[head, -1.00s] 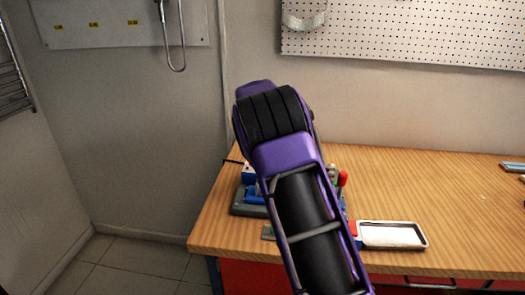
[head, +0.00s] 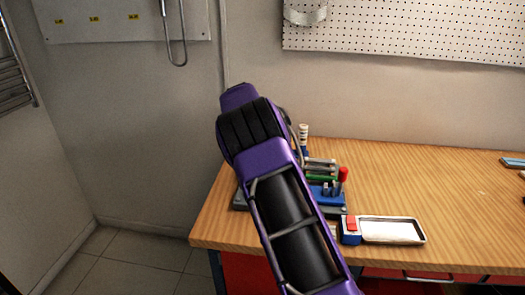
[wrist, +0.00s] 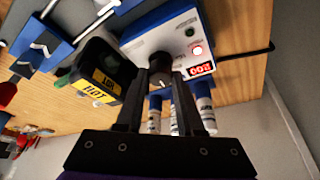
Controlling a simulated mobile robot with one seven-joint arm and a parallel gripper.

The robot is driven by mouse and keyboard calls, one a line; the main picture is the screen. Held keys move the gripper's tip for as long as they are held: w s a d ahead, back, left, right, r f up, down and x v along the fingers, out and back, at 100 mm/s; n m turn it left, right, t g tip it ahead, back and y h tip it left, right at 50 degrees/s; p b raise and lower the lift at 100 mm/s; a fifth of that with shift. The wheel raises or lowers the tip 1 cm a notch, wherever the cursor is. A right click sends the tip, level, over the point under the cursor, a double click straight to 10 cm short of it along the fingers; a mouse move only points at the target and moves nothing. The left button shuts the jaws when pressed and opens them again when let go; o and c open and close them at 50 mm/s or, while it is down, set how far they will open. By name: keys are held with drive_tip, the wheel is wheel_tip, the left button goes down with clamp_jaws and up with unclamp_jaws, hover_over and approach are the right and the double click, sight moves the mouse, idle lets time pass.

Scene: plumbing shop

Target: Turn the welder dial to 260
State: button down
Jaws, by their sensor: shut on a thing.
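The welder (wrist: 178,30), a white and blue box, shows in the wrist view with a round black dial (wrist: 160,66) on its face. My gripper (wrist: 161,78) is shut on the dial, one finger on each side of it. A black part with a yellow "HOT" label (wrist: 98,90) is left of the dial. In the head view my arm hides the welder's face and my gripper.
White bottles or tubes (wrist: 203,105) stand close to my fingers. On the wooden bench (head: 450,190) are a blue holder with a red-topped tool (head: 342,176) and a shallow tray (head: 392,230). The bench's right part is mostly clear. A pegboard (head: 400,35) hangs behind.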

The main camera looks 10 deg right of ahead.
drive_tip(key=c, duration=0.5)
unclamp_jaws()
drive_tip(key=shift+c, duration=0.2)
drive_tip(key=v, duration=1.7)
drive_tip(key=shift+r, duration=0.2)
